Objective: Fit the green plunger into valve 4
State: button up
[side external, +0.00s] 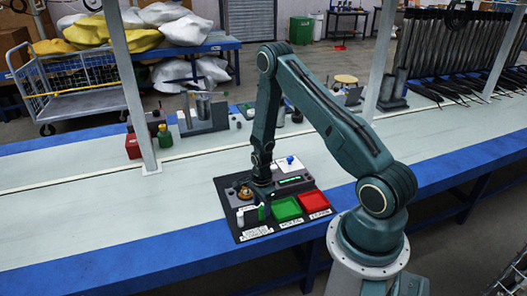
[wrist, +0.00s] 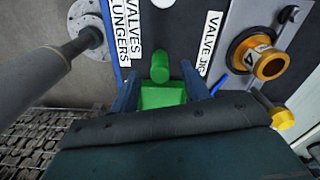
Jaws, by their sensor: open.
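The green plunger (wrist: 160,70) shows in the wrist view as a small rounded green end, with a wider green part (wrist: 163,97) between my fingers. In the side view the green plunger (side external: 261,212) is at my gripper's tip, beside the front of the dark board. My gripper (wrist: 160,88) is open, with one finger on each side of the green; I cannot tell whether they touch it. The brass valve marked 4 (wrist: 268,62) sits in the grey jig at the upper right. In the side view the valve (side external: 244,192) is left of my gripper.
A green tray (side external: 286,209) and a red tray (side external: 314,202) lie to the right of my gripper. A white piece (side external: 240,217) stands to the left. A yellow knob (wrist: 283,119) is beside my right finger. A grey post (wrist: 60,58) is at the left.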

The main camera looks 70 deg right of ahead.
aim_at(262, 208)
grip_shut()
jog(key=shift+r, duration=0.1)
dwell(0.3)
notch_tip(262, 208, up, 20)
dwell(0.9)
dwell(0.4)
